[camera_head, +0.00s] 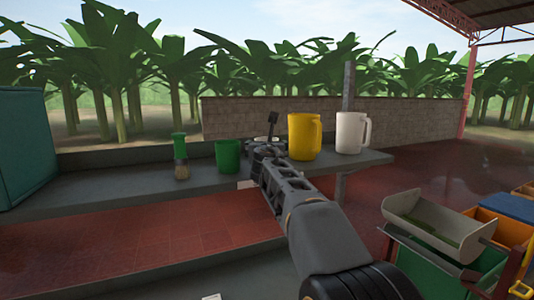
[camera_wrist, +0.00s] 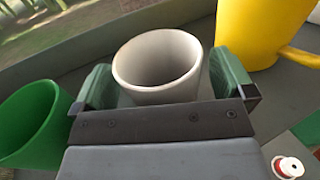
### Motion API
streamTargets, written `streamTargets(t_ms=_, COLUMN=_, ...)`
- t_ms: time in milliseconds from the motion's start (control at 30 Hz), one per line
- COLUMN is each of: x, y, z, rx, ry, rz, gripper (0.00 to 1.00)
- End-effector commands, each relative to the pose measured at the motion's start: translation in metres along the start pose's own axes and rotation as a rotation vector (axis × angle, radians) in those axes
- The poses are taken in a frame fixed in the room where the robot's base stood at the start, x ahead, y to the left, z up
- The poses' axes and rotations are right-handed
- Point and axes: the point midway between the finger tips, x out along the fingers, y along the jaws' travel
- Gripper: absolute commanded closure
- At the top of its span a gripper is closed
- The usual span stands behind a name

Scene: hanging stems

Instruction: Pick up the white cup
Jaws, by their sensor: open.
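The white cup (camera_wrist: 155,88) is a light, plain, upright cup with its open mouth facing up in the wrist view. My gripper (camera_wrist: 164,82) is open, with one green-padded finger on the left of the cup and one on the right. The cup sits between the fingers; I cannot tell whether either touches it. In the head view my gripper (camera_head: 267,148) is over the grey shelf, between a green cup and a yellow pitcher. The white cup is hidden behind my gripper and arm there.
The green cup (camera_head: 228,156) stands close on the left, the yellow pitcher (camera_head: 303,138) close on the right. A white pitcher (camera_head: 350,134) stands farther right on the grey shelf (camera_head: 115,190). A green-handled brush (camera_head: 180,157) is farther left. A low wall (camera_head: 400,122) runs behind.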

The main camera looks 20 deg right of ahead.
Motion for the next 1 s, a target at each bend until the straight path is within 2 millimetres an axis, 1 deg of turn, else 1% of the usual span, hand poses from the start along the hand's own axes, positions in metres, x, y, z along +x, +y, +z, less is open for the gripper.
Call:
streamTargets(t_ms=33, x=0.0050, y=-0.0001, z=0.0017, rx=0.000, ry=0.000, rz=0.000, gripper=0.00)
streamTargets(t_ms=133, x=0.0105, y=0.0001, z=0.0007, rx=0.001, ry=0.000, rz=0.001, gripper=0.00)
streamTargets(t_ms=400, x=0.0116, y=0.0002, z=0.0004, rx=0.001, ry=-0.001, rz=0.001, gripper=0.01)
streamTargets(t_ms=867, x=0.0114, y=0.0002, z=0.0003, rx=0.001, ry=-0.001, rz=0.001, gripper=0.45)
streamTargets(t_ms=900, x=0.0114, y=0.0001, z=0.0005, rx=0.001, ry=-0.001, rz=0.001, gripper=0.48)
streamTargets(t_ms=1000, x=0.0113, y=0.0001, z=0.0005, rx=0.001, ry=-0.001, rz=0.001, gripper=0.48)
